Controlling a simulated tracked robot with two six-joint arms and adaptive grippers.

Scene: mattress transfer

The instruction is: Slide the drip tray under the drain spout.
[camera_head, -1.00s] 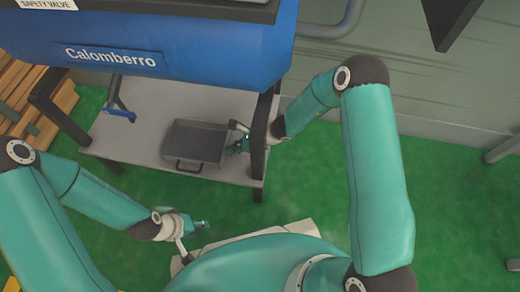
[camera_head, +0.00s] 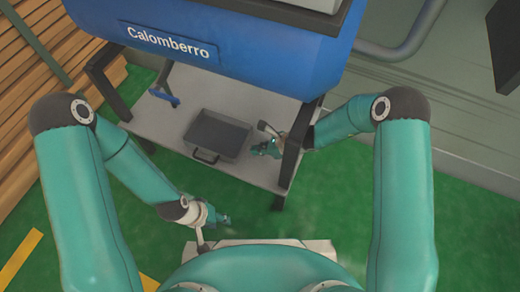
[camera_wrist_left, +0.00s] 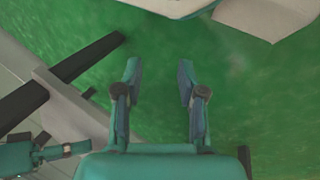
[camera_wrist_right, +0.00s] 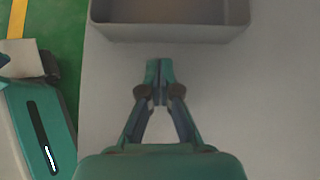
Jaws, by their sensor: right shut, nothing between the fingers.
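The drip tray (camera_head: 231,137), a dark grey open box with a front handle, sits on the pale shelf (camera_head: 180,115) under the blue tank. The blue-ended drain spout (camera_head: 164,97) hangs behind and left of the tray in the head view. My right gripper (camera_head: 262,150) is right of the tray, near the shelf's right leg. In the right wrist view it is shut and empty (camera_wrist_right: 160,70), with the tray wall (camera_wrist_right: 170,32) just ahead, seemingly across a small gap. My left gripper (camera_head: 224,219) is in front of the shelf. It is open and empty in the left wrist view (camera_wrist_left: 160,72).
The blue tank (camera_head: 220,35) overhangs the shelf. Dark legs (camera_head: 290,155) stand at the shelf's corners, one close to my right arm. Wooden slats (camera_head: 35,90) lie at left. The green floor in front of the shelf is mostly clear.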

